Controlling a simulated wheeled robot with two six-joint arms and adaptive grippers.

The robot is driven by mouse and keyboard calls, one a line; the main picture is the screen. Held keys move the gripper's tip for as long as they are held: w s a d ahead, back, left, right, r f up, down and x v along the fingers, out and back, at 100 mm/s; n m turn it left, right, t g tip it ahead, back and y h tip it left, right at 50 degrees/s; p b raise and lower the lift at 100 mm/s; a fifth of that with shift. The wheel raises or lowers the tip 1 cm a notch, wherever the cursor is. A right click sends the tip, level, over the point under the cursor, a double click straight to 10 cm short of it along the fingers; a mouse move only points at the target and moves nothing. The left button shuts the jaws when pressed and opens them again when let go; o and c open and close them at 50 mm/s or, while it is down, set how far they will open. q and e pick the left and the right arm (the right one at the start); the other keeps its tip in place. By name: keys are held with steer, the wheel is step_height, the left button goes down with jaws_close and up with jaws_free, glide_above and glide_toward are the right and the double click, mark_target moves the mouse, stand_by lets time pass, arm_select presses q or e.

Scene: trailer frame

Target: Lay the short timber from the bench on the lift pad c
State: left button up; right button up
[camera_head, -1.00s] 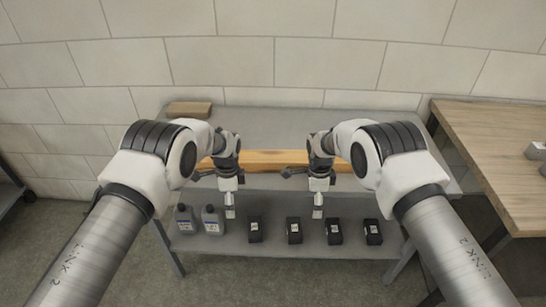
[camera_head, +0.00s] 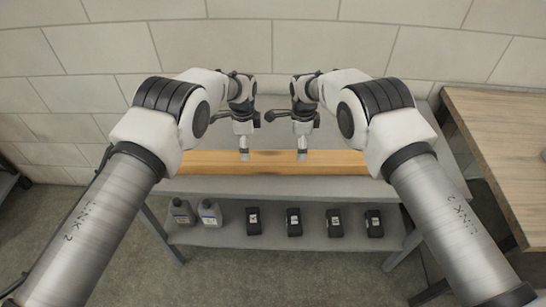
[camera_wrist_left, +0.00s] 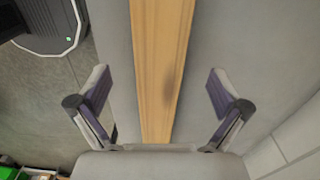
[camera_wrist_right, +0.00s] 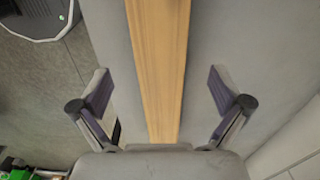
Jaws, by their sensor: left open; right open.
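The timber (camera_head: 275,163) is a long light-brown beam lying flat along the grey bench (camera_head: 270,187), near its front edge. My left gripper (camera_head: 244,156) is above the timber left of its middle. In the left wrist view the left gripper (camera_wrist_left: 160,92) is open, one finger on each side of the timber (camera_wrist_left: 160,60). My right gripper (camera_head: 302,156) is above the timber right of its middle. In the right wrist view the right gripper (camera_wrist_right: 160,92) is also open, its fingers apart on both sides of the timber (camera_wrist_right: 158,60). No lift pad can be made out.
The bench's lower shelf (camera_head: 225,236) holds two grey bottles (camera_head: 209,213) and several black boxes (camera_head: 294,222). A wooden table (camera_head: 500,150) stands close on the right. A pale block wall (camera_head: 270,45) is behind the bench.

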arm_select(q)
steer(key=shift+s+r, duration=0.1)
steer(key=shift+s, duration=0.1)
arm_select(e)
steer(key=shift+s+r, duration=0.1)
steer(key=shift+s, duration=0.1)
arm_select(q)
steer(key=f, duration=0.8)
steer(key=shift+w, duration=0.25)
arm_select(e)
steer(key=f, duration=0.8)
steer(key=shift+w+d, duration=0.1)
steer(key=shift+w, duration=0.15)
arm_select(q)
steer(key=shift+c, duration=0.4)
arm_select(e)
steer(key=shift+c, duration=0.4)
arm_select(q)
steer(key=c, duration=1.8)
arm_select(e)
steer(key=shift+s, duration=0.1)
steer(key=c, duration=1.8)
